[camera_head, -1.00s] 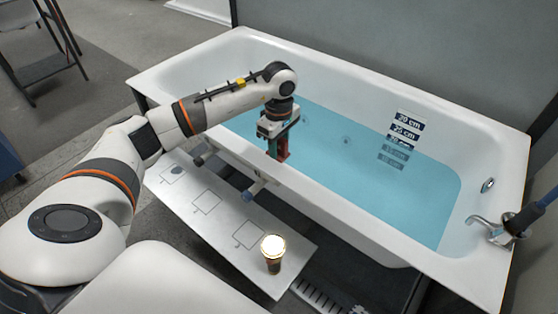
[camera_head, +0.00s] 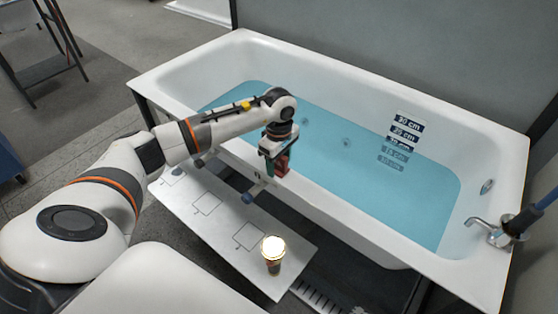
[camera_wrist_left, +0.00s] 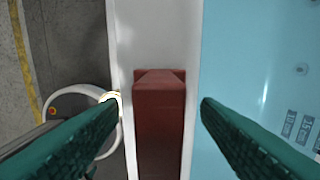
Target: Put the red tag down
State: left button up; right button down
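The red tag (camera_head: 283,166) is a dark red block at the near rim of the bathtub (camera_head: 330,205). In the left wrist view the red tag (camera_wrist_left: 160,120) stands over the white rim strip, between the two green fingers. My left gripper (camera_head: 275,160) is around it, and it also shows in the left wrist view (camera_wrist_left: 160,105). Its fingers are apart, with a visible gap on each side of the tag. Whether the tag's underside touches the rim is hidden. My right gripper is not in view.
Blue water (camera_head: 350,160) fills the tub beyond the rim. Depth labels (camera_head: 405,130) are on its far wall, and a tap (camera_head: 490,232) is at the right end. A white board (camera_head: 185,205) with outlined squares lies in front, with a bright-topped cup-like object (camera_head: 272,262) on it.

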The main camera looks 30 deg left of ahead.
pick_arm(q)
jog(key=shift+r, duration=0.1)
notch_tip(320, 180, up, 12)
jog(key=shift+r+b, duration=0.1)
jog(key=shift+b, duration=0.5)
dwell(0.4)
